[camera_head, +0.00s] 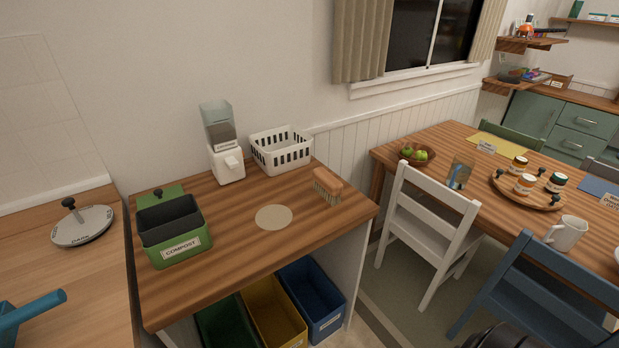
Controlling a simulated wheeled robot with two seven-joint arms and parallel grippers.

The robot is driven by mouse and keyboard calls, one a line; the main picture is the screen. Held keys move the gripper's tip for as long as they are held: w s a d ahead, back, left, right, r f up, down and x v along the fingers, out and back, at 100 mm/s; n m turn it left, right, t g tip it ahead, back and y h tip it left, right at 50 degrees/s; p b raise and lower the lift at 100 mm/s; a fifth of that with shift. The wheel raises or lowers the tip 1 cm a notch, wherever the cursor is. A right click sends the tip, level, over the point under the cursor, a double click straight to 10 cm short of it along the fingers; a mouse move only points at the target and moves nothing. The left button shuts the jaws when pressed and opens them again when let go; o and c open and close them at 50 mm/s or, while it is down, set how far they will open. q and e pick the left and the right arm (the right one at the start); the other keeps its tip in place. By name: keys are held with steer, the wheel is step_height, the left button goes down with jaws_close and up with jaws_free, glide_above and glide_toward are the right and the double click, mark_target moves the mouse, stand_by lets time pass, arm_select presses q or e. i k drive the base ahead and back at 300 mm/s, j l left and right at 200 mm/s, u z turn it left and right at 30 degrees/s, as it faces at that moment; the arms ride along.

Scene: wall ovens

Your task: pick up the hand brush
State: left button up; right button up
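The hand brush (327,186) has a wooden, orange-brown back and pale bristles. It stands on the wooden counter (240,213) near its right end, in front of the white basket and right of a round beige disc. Nothing touches the brush from above, and it is fully in sight. Neither of my grippers shows in the head view. A dark rounded shape at the bottom edge, right of the middle, may be part of my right arm, but no fingers show there.
A white slatted basket (281,149), a dispenser (222,145) and a green compost bin (174,232) stand on the counter. Coloured bins (273,313) sit below it. A white chair (430,224) and a dining table (455,139) stand to the right. The counter around the beige disc (273,217) is clear.

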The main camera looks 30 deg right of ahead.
mark_target(330, 188)
steer(key=u, duration=1.15)
steer(key=z, duration=2.3)
